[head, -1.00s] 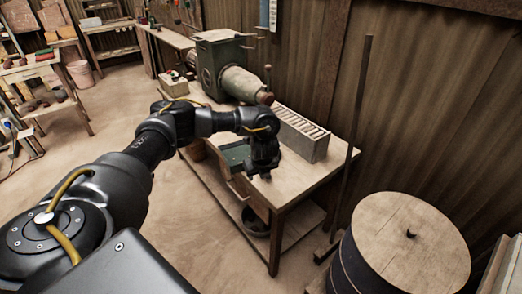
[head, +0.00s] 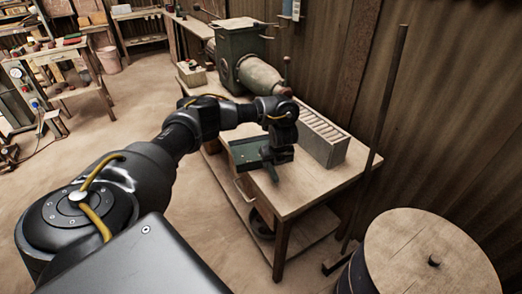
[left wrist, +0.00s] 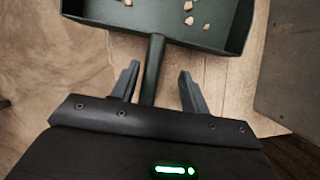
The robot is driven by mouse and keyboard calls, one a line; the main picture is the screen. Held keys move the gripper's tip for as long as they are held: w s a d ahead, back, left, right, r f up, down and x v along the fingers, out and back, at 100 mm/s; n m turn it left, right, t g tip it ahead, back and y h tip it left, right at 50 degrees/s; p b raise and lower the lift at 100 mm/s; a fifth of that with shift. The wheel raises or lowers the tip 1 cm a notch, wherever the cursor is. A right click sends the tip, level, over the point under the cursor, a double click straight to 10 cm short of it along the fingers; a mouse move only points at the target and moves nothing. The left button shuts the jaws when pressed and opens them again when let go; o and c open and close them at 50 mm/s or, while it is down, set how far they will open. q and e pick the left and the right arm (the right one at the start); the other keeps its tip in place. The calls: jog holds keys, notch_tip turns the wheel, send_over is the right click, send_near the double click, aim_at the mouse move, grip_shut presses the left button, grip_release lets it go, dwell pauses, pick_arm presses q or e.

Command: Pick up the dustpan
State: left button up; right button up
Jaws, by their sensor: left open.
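The dark green dustpan (head: 246,152) lies on the wooden bench, near its left edge, with its handle pointing toward the front. In the left wrist view its pan (left wrist: 215,45) fills the top and holds several small pale chips. The dustpan's handle (left wrist: 153,70) runs down between my two fingers, closer to the left one, with a gap on each side. My left gripper (left wrist: 158,78) is open around the handle and does not hold it. In the head view my left gripper (head: 278,158) is over the bench and hides part of the handle. My right gripper is out of view.
A grey slotted crate (head: 325,138) stands on the bench right of my gripper. A green press machine (head: 240,58) stands behind. A round wooden drum lid (head: 425,245) is at the front right, and a pole (head: 385,120) leans by the wall. The bench's front right is clear.

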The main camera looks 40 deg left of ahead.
aim_at(269, 164)
pick_arm(q)
jog(key=shift+s+a+f, duration=0.1)
jog(key=shift+a, duration=0.15)
jog(key=shift+a+f+b, duration=0.1)
jog(key=shift+f+b, duration=0.2)
jog(key=shift+f, duration=0.1)
jog(key=x, duration=0.1)
jog(key=b+x, duration=0.1)
jog(key=x, duration=0.1)
jog(key=shift+s+a+f, duration=0.15)
jog(key=shift+a, duration=0.05)
jog(key=shift+a+f, duration=0.2)
jog(key=shift+f, duration=0.2)
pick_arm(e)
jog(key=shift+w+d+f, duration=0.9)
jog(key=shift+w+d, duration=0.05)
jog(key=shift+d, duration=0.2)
pick_arm(q)
jog(key=c, duration=0.4)
grip_shut()
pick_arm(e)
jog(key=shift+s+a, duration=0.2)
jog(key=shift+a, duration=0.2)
